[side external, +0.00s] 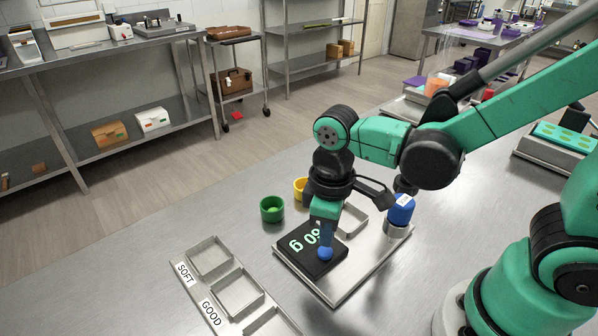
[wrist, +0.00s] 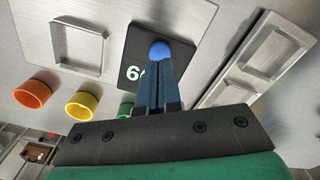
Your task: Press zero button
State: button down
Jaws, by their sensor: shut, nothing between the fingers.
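A metal scale plate (side external: 345,283) lies on the bench and carries a black display panel (side external: 296,255) with green digits; it also shows in the wrist view (wrist: 135,38). A round blue button (side external: 325,254) sits on the panel near its front edge; it also shows in the wrist view (wrist: 160,49). My gripper (side external: 326,243) points down over the panel with its blue fingers together and empty. In the wrist view its fingertips (wrist: 160,64) overlap the button's near edge. I cannot tell whether they touch it. The fingers hide part of the digits.
A square metal frame (side external: 354,219) and a blue-capped container (side external: 400,212) are at the plate's far right side. Green (side external: 272,209) and yellow (side external: 300,188) cups stand behind the panel; an orange cup (wrist: 32,93) shows in the wrist view. A labelled tray (side external: 222,285) lies left.

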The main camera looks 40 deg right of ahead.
aim_at(325, 251)
jog(key=shift+f, duration=0.15)
jog(key=shift+f, duration=1.15)
jog(key=shift+r, duration=3.05)
jog(key=w+d+r+m+t, duration=0.2)
jog(key=d+r+m+t, duration=0.2)
jog(key=d+m+t, duration=0.2)
jog(key=shift+d+t, duration=0.5)
jog(key=shift+t, duration=0.1)
